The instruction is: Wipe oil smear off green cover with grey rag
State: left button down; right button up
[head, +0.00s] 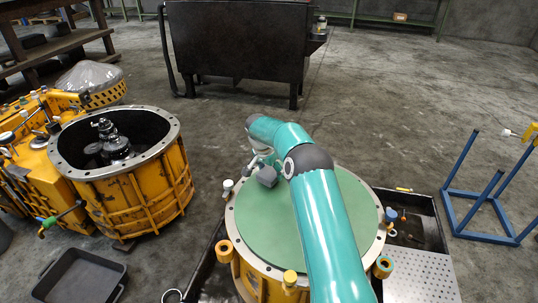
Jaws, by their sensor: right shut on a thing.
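The green cover (260,225) is a round disc lying on top of a yellow housing, low and centre-right in the head view. My right arm reaches across it from the bottom. My right gripper (263,170) is over the cover's far left part and shut on a small grey thing (268,177), which looks like the grey rag. I cannot tell whether it touches the cover. No oil smear shows on the visible green surface; my arm hides a strip of it. My left gripper is not in view.
A yellow open housing (150,195) with dark gear parts inside stands at left. A dark tray (80,277) lies on the floor. A blue frame (485,195) stands at right. A perforated plate (420,275) is beside the cover. A dark cabinet (240,40) stands behind, across clear floor.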

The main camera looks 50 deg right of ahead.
jog(key=shift+s+d+r+p, duration=0.25)
jog(key=shift+s+r, duration=0.05)
jog(key=shift+r, duration=0.2)
jog(key=shift+s+d+r+p, duration=0.2)
jog(key=shift+s+r, duration=0.1)
jog(key=shift+r, duration=0.2)
jog(key=shift+r+p, duration=1.35)
jog(key=shift+r, duration=0.75)
jog(key=shift+w+a, duration=0.1)
